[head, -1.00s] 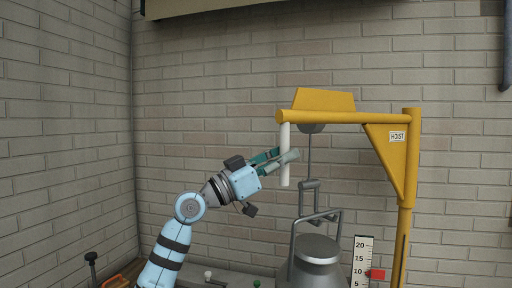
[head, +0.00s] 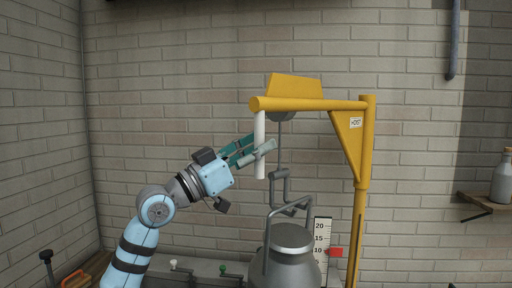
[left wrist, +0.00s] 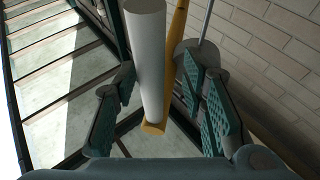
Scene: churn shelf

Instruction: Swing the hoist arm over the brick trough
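The yellow hoist arm (head: 310,104) reaches left from its post (head: 361,200), and a white handle (head: 260,150) hangs from its free end. A grey churn (head: 291,262) is below the arm, under a hook and rod (head: 280,150); its base is cut off. My left gripper (head: 255,150) is at the handle. In the left wrist view the handle (left wrist: 150,60) stands between my open fingers (left wrist: 157,100), with a gap on the right side. I cannot make out the brick trough. My right gripper is not in view.
A scale (head: 321,238) with a red pointer (head: 335,253) stands behind the churn. A bottle (head: 502,180) stands on a shelf at the right.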

